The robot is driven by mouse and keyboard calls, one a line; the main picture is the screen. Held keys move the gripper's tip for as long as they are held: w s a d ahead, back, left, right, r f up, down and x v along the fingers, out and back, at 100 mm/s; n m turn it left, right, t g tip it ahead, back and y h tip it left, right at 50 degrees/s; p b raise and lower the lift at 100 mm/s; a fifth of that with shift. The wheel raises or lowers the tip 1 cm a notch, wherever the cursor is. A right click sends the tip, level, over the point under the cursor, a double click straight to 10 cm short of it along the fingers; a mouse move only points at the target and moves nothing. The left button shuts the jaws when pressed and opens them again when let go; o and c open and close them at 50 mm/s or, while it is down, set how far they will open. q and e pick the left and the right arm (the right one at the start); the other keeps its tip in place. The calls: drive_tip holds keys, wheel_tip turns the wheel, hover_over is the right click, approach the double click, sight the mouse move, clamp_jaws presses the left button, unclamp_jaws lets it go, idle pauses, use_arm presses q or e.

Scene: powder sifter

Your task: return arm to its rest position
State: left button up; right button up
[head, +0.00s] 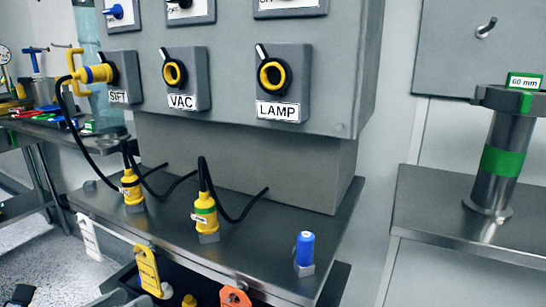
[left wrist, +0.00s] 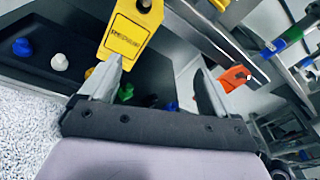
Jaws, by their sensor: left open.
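My left gripper (left wrist: 160,68) is open, with its two pale fingers spread and nothing held between them. In the left wrist view a yellow tag (left wrist: 128,30) hangs just beyond the left fingertip, which overlaps its lower edge; I cannot tell whether they touch. An orange tag (left wrist: 234,78) shows beyond the right finger. In the head view the yellow tag (head: 148,270) and orange tag (head: 235,297) hang at the bench's front. A dark piece at the lower left corner may be part of my left arm. My right gripper is not in view.
A grey cabinet has SIFT (head: 102,72), VAC (head: 185,82) and LAMP (head: 277,85) sockets; a yellow plug (head: 92,74) is in SIFT. Two yellow connectors (head: 132,190) (head: 205,212) and a blue one (head: 305,250) stand on the bench (head: 270,215). A green-banded column (head: 503,160) stands right.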

use_arm(q)
drive_tip(key=s+d+f+n+g+y, duration=0.15)
drive_tip(key=s+d+f+n, duration=0.25)
drive_tip(key=f+n, duration=0.5)
drive_tip(key=s+d+f+n+g+y, duration=0.1)
drive_tip(key=s+d+f+n+y, duration=0.2)
drive_tip(key=n, duration=1.1)
drive_tip(key=s+d+f+n+g, duration=0.2)
drive_tip(key=s+d+f+n, duration=0.2)
drive_tip(key=f+n, duration=0.55)
drive_tip(key=a+r+n+p, duration=0.1)
drive_tip(key=r+p, duration=0.7)
drive_tip(key=p, duration=0.2)
drive_tip(key=s+a+r+n+y+p, duration=0.1)
drive_tip(key=a+r+p, duration=0.1)
drive_tip(key=r+p, duration=0.6)
drive_tip(key=p, duration=0.3)
drive_tip(key=shift+s+a+r, duration=0.25)
drive_tip(key=shift+s+r, duration=0.05)
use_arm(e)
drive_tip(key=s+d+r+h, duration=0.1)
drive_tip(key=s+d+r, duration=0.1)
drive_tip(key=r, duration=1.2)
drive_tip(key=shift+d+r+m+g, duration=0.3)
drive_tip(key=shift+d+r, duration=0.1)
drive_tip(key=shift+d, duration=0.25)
